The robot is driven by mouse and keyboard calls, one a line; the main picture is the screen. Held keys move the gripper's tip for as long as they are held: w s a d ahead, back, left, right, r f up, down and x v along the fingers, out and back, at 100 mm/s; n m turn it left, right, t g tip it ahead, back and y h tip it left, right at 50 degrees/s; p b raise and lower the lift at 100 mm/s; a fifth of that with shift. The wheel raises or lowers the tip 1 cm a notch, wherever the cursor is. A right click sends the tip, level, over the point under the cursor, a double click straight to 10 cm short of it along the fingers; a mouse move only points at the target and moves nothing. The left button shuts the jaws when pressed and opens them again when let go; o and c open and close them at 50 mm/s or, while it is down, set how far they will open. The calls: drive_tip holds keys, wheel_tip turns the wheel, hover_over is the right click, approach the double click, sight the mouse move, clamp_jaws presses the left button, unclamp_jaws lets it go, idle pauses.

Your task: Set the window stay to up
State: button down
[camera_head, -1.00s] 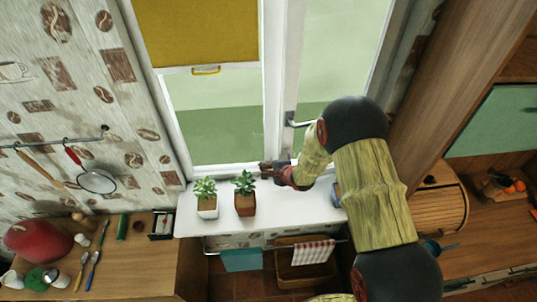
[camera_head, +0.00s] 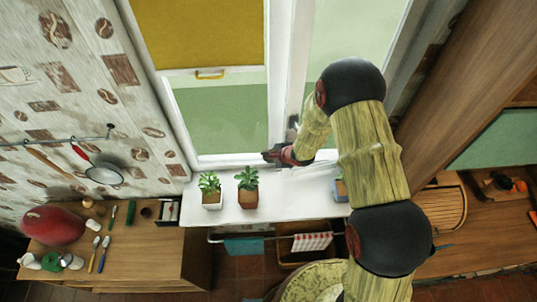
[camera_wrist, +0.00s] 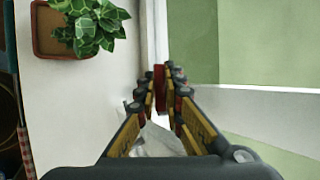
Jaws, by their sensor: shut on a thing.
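My gripper (camera_head: 272,155) is at the foot of the window, beside the lower frame and just above the white sill. In the wrist view its fingers (camera_wrist: 164,88) are close together around a small red piece (camera_wrist: 159,78), which I take to be part of the window stay. The fingers hide most of the stay, so I cannot tell its exact angle. In the head view the stay is too small and covered to make out.
Two potted plants (camera_head: 247,188) (camera_head: 210,190) stand on the sill (camera_head: 285,205) left of my gripper. The nearer one's pot (camera_wrist: 60,42) shows in the wrist view. A pale crumpled thing (camera_wrist: 155,142) lies below the fingers. A window handle (camera_head: 293,122) is partly behind my arm.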

drive_tip(key=c, duration=1.9)
unclamp_jaws()
drive_tip(key=v, duration=1.1)
drive_tip(key=shift+s+d+r, duration=0.25)
drive_tip(key=shift+c, duration=0.5)
